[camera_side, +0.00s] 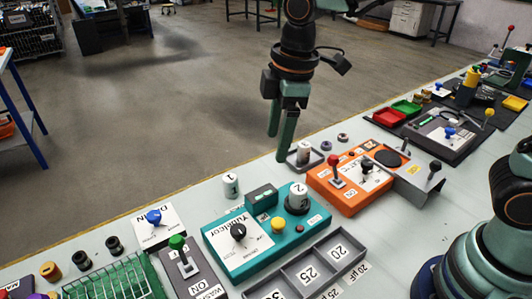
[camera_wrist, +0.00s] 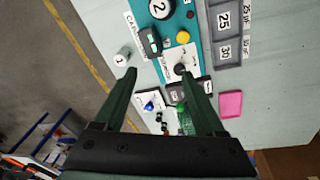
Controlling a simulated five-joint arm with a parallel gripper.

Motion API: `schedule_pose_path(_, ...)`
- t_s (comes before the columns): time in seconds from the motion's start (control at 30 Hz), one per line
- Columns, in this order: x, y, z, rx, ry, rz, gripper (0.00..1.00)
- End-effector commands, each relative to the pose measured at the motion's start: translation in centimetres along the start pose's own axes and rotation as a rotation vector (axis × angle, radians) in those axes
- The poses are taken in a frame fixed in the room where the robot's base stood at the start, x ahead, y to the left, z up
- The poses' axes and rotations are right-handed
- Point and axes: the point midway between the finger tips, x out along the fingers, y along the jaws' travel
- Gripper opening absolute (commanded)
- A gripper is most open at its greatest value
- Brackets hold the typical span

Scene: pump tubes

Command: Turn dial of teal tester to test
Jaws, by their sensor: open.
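The teal tester (camera_side: 262,250) lies on the bench in the side view, with a white label panel, a black dial (camera_side: 238,231), a yellow button (camera_side: 278,224) and a small dark display box (camera_side: 261,197). A white cylinder marked 2 (camera_side: 298,195) stands in its black holder. My gripper (camera_side: 279,146) is open and empty, pointing down, above and behind the tester. In the wrist view the fingers of my gripper (camera_wrist: 158,74) are spread. The dial (camera_wrist: 180,69) shows close to the right fingertip there, but lower down and apart from it. The dial's exact setting is too small to read.
A white cylinder marked 1 (camera_side: 231,186) stands behind the tester. A grey compartment tray (camera_side: 325,262) lies in front. An orange unit with a red lever (camera_side: 347,190) is at right, and a grey box with a green-knobbed lever (camera_side: 190,268) at left.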

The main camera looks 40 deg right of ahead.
Motion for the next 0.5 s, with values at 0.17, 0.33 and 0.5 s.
schedule_pose_path(0.17, 3.5, -2.4, -5.1, -0.32, -0.056, -0.081, 0.72)
schedule_pose_path(0.33, 5.5, -4.0, -7.5, -0.496, -0.081, -0.124, 0.72)
schedule_pose_path(0.5, 6.4, -4.5, -8.0, -0.547, -0.087, -0.137, 0.72)
